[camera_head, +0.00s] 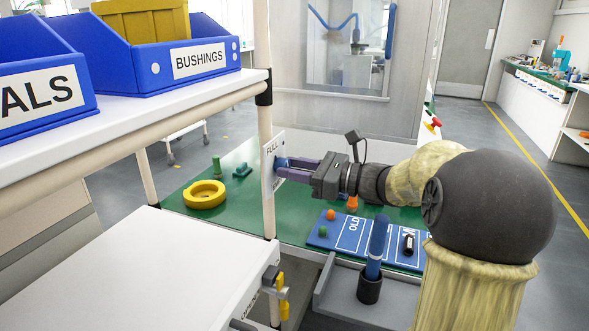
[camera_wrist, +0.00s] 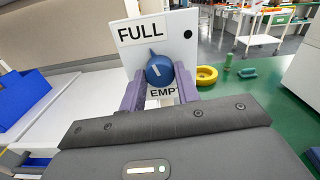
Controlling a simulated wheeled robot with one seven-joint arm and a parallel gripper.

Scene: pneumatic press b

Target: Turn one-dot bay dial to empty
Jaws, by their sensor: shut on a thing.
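The pointer line points up, toward FULL. My gripper (camera_wrist: 160,78) has its purple fingers on either side of the knob, shut on it. In the head view my gripper (camera_head: 284,168) reaches from the right to the plate (camera_head: 268,185), fixed on the shelf post; the knob is mostly hidden there by the fingers.
Blue bins marked BUSHINGS (camera_head: 150,65) and ALS (camera_head: 40,95) stand on the upper shelf at left. A yellow ring (camera_head: 205,195) lies on the green table behind the plate. A blue board (camera_head: 345,232) and a blue-handled lever (camera_head: 377,248) are below my arm.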

